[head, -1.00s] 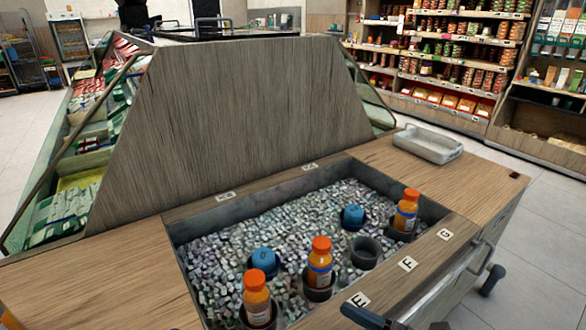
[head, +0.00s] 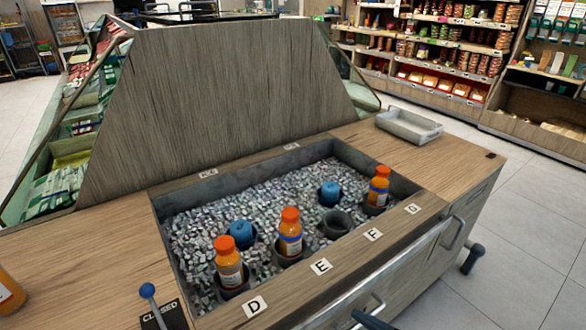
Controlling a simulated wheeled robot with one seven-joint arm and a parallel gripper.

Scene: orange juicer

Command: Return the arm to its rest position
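My gripper and arm do not show in the head view. The wooden counter (head: 105,248) has a sunken bin of crushed ice (head: 190,232). Three orange juice bottles stand upright in dark round holders: one at the front left (head: 229,262), one in the middle (head: 290,236) and one at the right (head: 379,187). Two other holders have blue tops or contents (head: 242,233) (head: 330,192), and one dark holder (head: 337,223) looks empty.
A lever with a blue knob (head: 147,290) stands by a "CLOSED" label. Another orange bottle (head: 8,294) is cut off at the left edge. A grey tray (head: 408,126) sits at the back right. Metal rails (head: 400,268) run along the counter's front. Floor (head: 530,235) at the right is clear.

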